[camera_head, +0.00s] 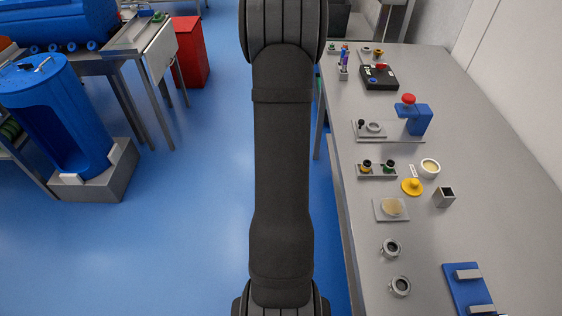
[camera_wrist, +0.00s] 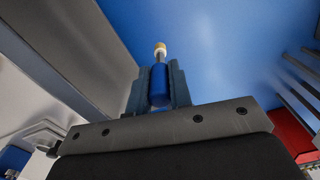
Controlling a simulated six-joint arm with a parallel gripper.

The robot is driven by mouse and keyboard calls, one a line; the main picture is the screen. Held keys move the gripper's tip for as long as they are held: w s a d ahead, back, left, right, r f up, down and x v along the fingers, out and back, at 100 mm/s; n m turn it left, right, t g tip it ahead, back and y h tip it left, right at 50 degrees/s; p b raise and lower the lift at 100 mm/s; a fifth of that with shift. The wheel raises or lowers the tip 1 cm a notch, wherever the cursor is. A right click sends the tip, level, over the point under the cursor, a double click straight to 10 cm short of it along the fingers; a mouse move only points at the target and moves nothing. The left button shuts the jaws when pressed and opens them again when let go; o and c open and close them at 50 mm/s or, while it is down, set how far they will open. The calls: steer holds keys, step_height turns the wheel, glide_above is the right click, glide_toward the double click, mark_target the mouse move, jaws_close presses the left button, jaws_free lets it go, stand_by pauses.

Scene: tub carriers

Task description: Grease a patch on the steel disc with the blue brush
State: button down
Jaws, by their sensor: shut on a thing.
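My gripper (camera_wrist: 158,88) shows in the wrist view, shut on the blue brush (camera_wrist: 158,84). The brush's blue handle is between the fingers, and its metal neck and pale yellow-white tip (camera_wrist: 160,48) point away from me, over blue floor. The tip touches nothing that I can see. The head view does not show the gripper or brush. There, a round tan-topped disc (camera_head: 392,207) lies on a square grey plate on the right bench; I cannot tell if this is the steel disc. A cream-filled bowl (camera_head: 430,167) stands behind it to the right.
The grey bench (camera_head: 510,190) also holds a yellow knobbed piece (camera_head: 412,186), a small square steel box (camera_head: 444,197), two grey ring-shaped parts (camera_head: 400,286), a blue press with red knob (camera_head: 414,115) and a blue board (camera_head: 467,288). Blue floor lies left of the bench.

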steer(key=d+r+m, duration=0.2)
steer(key=d+r, duration=0.2)
steer(key=r, duration=0.3)
steer(key=s+d+r+m, duration=0.1)
steer(key=s+d+r, duration=0.15)
steer(key=d, duration=0.35)
steer(key=s+d+r+m, duration=0.1)
steer(key=s+d+r, duration=0.1)
steer(key=s+d, duration=0.3)
steer(key=s+d+r+m, duration=0.2)
steer(key=s+d, duration=0.5)
steer(key=s, duration=0.3)
steer(key=s+d+r+m, duration=0.1)
steer(key=s+d+r, duration=0.1)
steer(key=s+d, duration=0.75)
steer(key=f, duration=0.2)
steer(key=a+f, duration=0.1)
steer(key=f, duration=0.2)
steer(key=s+a+f, duration=0.1)
steer(key=f, duration=0.1)
steer(key=shift+f, duration=0.25)
steer(key=shift+w, duration=3)
steer(key=shift+s+a, duration=0.65)
steer(key=shift+s, duration=2.65)
steer(key=shift+w, duration=3.2)
steer(key=shift+s, duration=3.2)
step_height(320, 180, up, 8)
